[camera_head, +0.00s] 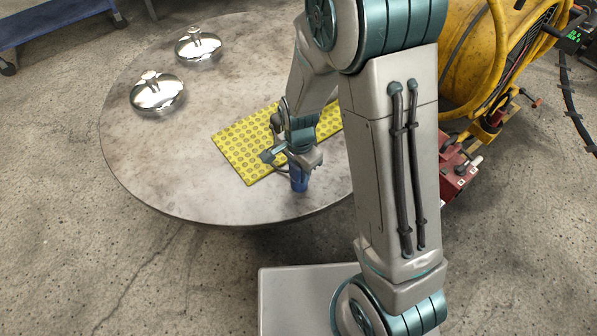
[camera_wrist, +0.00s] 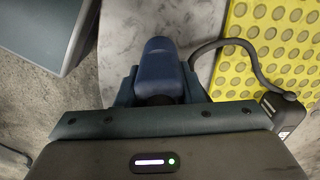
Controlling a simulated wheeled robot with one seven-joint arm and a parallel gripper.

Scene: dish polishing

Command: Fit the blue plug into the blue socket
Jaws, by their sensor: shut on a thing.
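My gripper (camera_head: 298,170) is shut on a blue plug (camera_head: 299,184), low over the near edge of the round table. In the wrist view the plug (camera_wrist: 160,65) is a rounded dark blue body between the two fingers of my gripper (camera_wrist: 158,88). A dark cable (camera_wrist: 244,45) curves from beside the right finger to a small dark box (camera_wrist: 284,108); where the cable's near end joins is hidden. I cannot tell whether the plug touches the table or anything below it. I cannot make out a separate blue socket in either view.
The round grey table (camera_head: 140,178) holds a yellow dotted mat (camera_head: 240,148) beside my gripper and two shiny domed lids (camera_head: 157,93) (camera_head: 198,44) at the far left. A large yellow machine (camera_head: 470,65) stands at the right.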

